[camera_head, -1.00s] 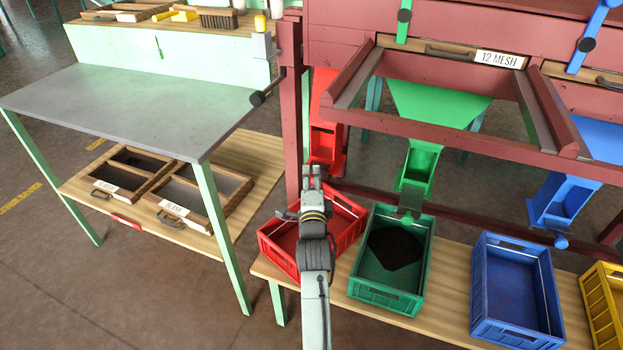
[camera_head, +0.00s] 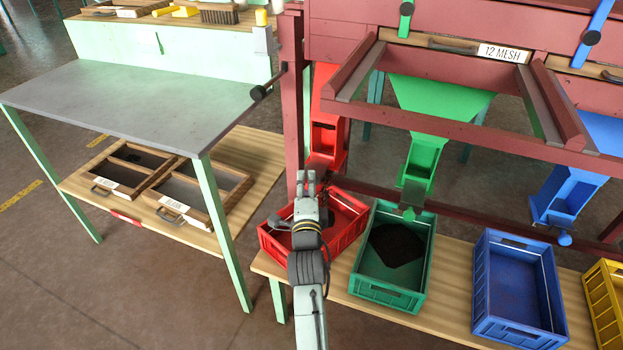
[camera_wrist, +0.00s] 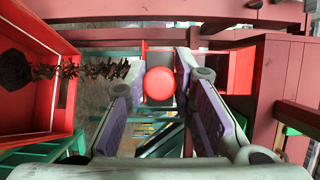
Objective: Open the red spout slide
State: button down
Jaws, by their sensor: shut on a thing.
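The red spout (camera_head: 327,135) hangs from the frame above the red crate (camera_head: 345,222). My gripper (camera_head: 307,182) is at the spout's lower end. In the wrist view the round red knob (camera_wrist: 159,83) of the spout slide sits between my two fingers, which are shut on it. A stream of dark grains (camera_wrist: 95,69) runs beside the fingers toward the red crate (camera_wrist: 45,105), where a small dark heap (camera_wrist: 14,70) lies. My arm hides part of the crate and the slide in the head view.
A green crate (camera_head: 362,283) holding dark grains stands under the green spout (camera_head: 420,165). A blue crate (camera_head: 484,300) and a yellow crate (camera_head: 600,310) stand further right. The grey table (camera_head: 130,105) is at left. A maroon post (camera_head: 293,110) stands close to the red spout.

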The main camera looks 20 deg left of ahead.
jog(key=shift+s, duration=0.55)
jog(key=c, duration=1.4)
grip_release()
jog(key=v, duration=0.7)
jog(key=shift+s, duration=0.25)
